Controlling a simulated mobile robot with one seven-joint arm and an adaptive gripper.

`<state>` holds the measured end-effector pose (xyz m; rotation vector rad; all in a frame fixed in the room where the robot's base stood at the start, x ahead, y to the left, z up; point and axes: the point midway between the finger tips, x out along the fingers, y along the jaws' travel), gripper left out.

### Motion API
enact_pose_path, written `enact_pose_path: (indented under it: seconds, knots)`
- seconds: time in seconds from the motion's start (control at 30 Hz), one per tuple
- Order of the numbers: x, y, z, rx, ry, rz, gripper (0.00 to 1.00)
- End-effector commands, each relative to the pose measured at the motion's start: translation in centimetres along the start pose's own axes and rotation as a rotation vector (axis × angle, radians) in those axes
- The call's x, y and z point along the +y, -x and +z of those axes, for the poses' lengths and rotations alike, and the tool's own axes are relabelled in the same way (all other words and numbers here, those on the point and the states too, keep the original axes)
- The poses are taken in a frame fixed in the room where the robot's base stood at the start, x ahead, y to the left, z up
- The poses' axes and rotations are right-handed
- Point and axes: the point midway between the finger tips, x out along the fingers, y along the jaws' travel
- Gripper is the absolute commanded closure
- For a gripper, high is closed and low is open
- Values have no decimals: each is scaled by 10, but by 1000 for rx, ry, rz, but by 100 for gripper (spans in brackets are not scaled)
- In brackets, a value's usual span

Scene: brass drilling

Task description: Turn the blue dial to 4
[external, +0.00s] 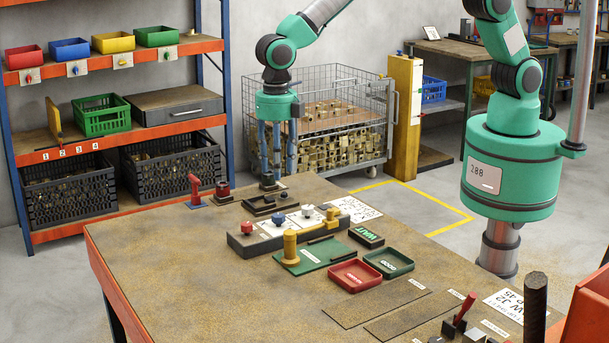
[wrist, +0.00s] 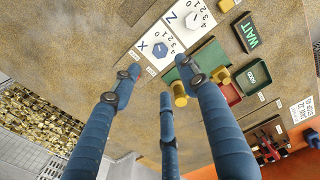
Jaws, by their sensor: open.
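The blue dial (external: 277,219) sits in the middle of the dark dial panel (external: 245,241), between a red dial (external: 246,227) and a white dial (external: 307,211). In the wrist view the blue dial (wrist: 159,50) is on a white plate marked X with numbers around it; its exact setting is too small to tell. The white dial (wrist: 192,18) is on a plate marked Z. My gripper (external: 271,183) has three blue fingers pointing down beyond the panel at the table's far end. In the wrist view my gripper (wrist: 160,85) is open and empty, apart from the blue dial.
A red tray (external: 356,275) and a dark green tray (external: 389,263) lie to the right. A black fixture (external: 270,203) and a red-handled clamp (external: 194,190) are near the far edge. The left tabletop is clear.

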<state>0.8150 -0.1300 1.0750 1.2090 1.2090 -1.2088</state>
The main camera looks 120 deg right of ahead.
Motion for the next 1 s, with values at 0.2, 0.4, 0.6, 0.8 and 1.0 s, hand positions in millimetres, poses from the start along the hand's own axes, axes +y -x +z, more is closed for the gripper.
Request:
enact_pose_path:
  seconds: [0.2,0.4,0.6,0.8,1.0]
  knots:
    - [-1,-26,0,1,0,-3,56]
    - [-1,-58,0,0,0,-3,56]
    - [-1,-90,0,0,0,-3,56]
    - [-1,-114,0,0,0,-2,56]
    - [0,-127,0,0,0,-1,56]
